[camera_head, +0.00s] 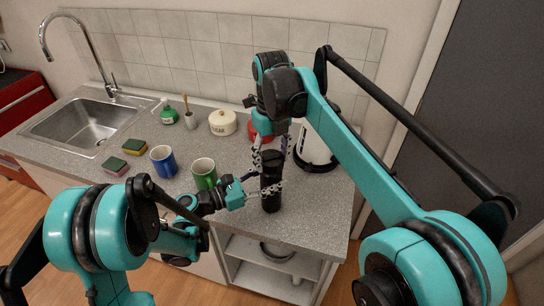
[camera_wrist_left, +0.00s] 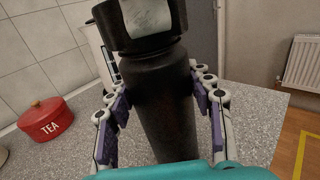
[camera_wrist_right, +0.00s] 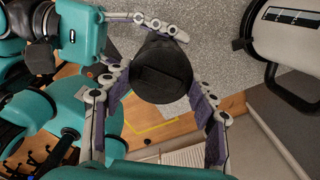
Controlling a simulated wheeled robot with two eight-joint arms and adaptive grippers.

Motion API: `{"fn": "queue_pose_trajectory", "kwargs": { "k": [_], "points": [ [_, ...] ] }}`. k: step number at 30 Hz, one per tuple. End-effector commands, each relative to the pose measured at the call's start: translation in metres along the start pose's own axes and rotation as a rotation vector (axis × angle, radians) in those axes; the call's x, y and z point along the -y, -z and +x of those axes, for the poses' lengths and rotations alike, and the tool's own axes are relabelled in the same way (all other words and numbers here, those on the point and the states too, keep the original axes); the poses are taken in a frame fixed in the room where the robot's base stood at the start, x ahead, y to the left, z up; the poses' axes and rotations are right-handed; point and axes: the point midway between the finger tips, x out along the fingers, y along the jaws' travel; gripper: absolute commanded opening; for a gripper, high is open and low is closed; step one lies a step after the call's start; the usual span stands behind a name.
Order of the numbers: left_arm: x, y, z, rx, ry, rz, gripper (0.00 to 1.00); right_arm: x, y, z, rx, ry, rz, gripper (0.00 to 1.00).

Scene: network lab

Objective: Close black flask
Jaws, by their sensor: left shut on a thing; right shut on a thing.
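The black flask (camera_head: 271,190) stands upright near the front edge of the counter. My left gripper (camera_head: 262,190) is shut around its body from the left; in the left wrist view the flask body (camera_wrist_left: 160,105) lies between the finger pads. My right gripper (camera_head: 272,150) comes down from above and is at the flask's top. In the right wrist view the black lid (camera_wrist_right: 162,70) sits between the right fingers. The lid rests on top of the body in the left wrist view (camera_wrist_left: 140,25). Whether it is fully screwed down cannot be told.
A green mug (camera_head: 204,173) and a blue mug (camera_head: 163,161) stand left of the flask. A white kettle (camera_head: 312,148) stands behind it on the right. A red tea tin (camera_wrist_left: 46,120), a sugar pot (camera_head: 222,123) and sponges (camera_head: 115,166) are farther off. The sink (camera_head: 85,125) is at the left.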

Motion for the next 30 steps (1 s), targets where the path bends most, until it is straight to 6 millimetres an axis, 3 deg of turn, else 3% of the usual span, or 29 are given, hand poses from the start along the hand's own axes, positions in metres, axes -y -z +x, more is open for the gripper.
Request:
{"fn": "queue_pose_trajectory", "kwargs": {
  "k": [2, 3, 5, 14, 24, 30],
  "points": [
    [0.0, 0.0, 0.0, -0.002, 0.001, 0.001, 0.0, 0.0, 0.0, -0.001, 0.001, 0.0, -0.001, 0.33],
    [0.0, 0.0, 0.0, -0.002, 0.001, 0.001, 0.0, 0.0, 0.0, -0.001, 0.001, 0.0, -0.001, 0.68],
    [0.0, 0.0, 0.0, -0.002, 0.001, 0.001, 0.0, 0.0, 0.0, -0.001, 0.001, 0.0, -0.001, 0.78],
    [0.0, 0.0, 0.0, -0.001, 0.001, 0.001, 0.0, 0.0, 0.0, -0.002, 0.0, 0.0, -0.002, 0.78],
    [0.0, 0.0, 0.0, -0.001, 0.001, 0.0, 0.0, 0.0, 0.0, -0.04, 0.0, 0.0, -0.003, 0.78],
    [0.0, 0.0, 0.0, -0.001, 0.001, 0.0, 0.0, 0.0, 0.0, -0.045, 0.0, 0.0, -0.003, 0.78]
  ]
}}
